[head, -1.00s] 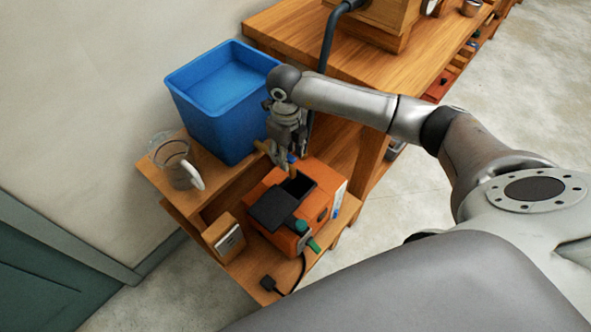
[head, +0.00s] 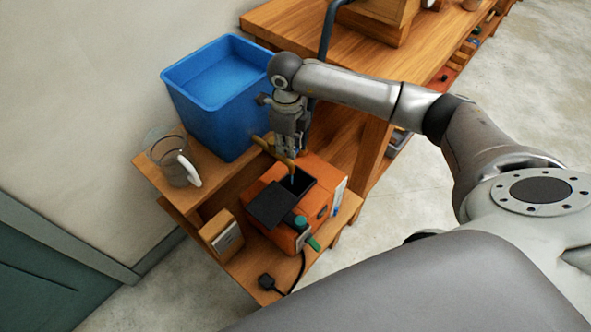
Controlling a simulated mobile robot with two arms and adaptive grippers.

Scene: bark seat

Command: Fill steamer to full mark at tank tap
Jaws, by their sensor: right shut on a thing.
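The orange steamer (head: 315,215) stands on the low wooden shelf with its black lid (head: 270,204) swung open and a dark filler opening (head: 299,185) showing. The blue water tank (head: 210,118) stands above and behind it. A brass tap (head: 267,147) reaches from the tank's lower edge over the opening. My right gripper (head: 289,152) points down and is shut on the tap, its fingers partly hiding it. A thin bluish streak (head: 293,179), which looks like water, shows between the tap and the opening. The full mark cannot be made out. My left gripper is not in view.
A clear jug (head: 177,160) with a white handle stands left of the tank. The workbench (head: 290,30) is behind; open floor is at right.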

